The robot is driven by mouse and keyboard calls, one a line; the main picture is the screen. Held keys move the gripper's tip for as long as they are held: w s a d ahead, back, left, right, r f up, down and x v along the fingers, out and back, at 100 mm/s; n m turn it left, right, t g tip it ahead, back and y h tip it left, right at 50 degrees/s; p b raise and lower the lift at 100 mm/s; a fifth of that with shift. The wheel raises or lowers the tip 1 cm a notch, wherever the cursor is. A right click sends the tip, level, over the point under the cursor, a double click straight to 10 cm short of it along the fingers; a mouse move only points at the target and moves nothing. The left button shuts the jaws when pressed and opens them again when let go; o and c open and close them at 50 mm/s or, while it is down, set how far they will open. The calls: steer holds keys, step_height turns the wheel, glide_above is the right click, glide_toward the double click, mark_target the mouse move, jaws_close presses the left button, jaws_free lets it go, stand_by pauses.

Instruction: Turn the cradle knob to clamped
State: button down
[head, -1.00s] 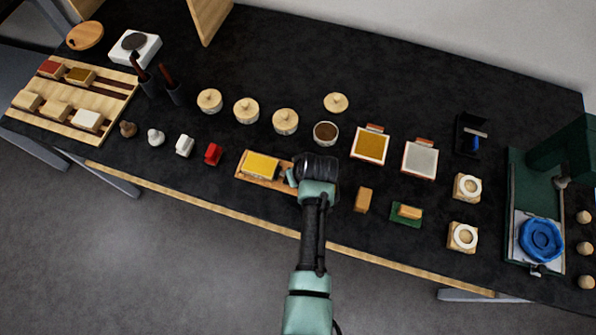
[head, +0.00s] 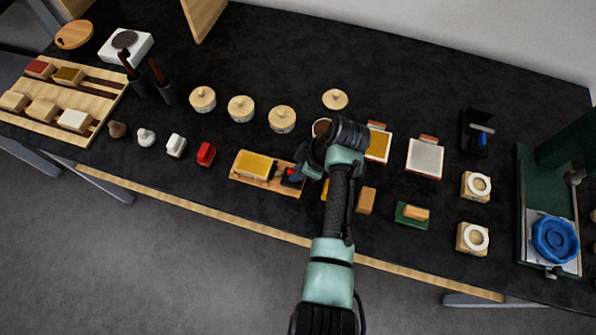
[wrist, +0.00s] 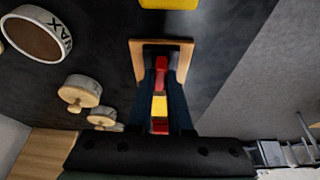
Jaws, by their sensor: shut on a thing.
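The cradle (head: 240,181) is a wooden tray near the front edge of the table, with a yellow block (head: 254,165) lying in it. My gripper (head: 292,177) is at the cradle's right end. In the wrist view, my dark fingers (wrist: 160,70) reach inside the wooden end of the cradle (wrist: 137,62) and are shut on a small red knob (wrist: 160,65). The fingers hide most of the knob, and I cannot tell its exact turn. A strip of the yellow block (wrist: 159,106) shows between the fingers.
A yellow thing (head: 325,189) stands close right of the cradle, partly behind my arm. A tan block (head: 366,200) and a green-based block (head: 412,214) lie farther right. A red stamp-like piece (head: 206,153) stands to the left. Lidded jars (head: 281,119) stand behind.

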steer(key=shift+n, duration=0.4)
steer(key=c, duration=0.8)
jaws_free()
steer(key=shift+c, duration=0.2)
steer(key=b+v, duration=0.2)
steer(key=v, duration=1.1)
steer(key=shift+w, duration=0.25)
steer(key=shift+d, duration=0.1)
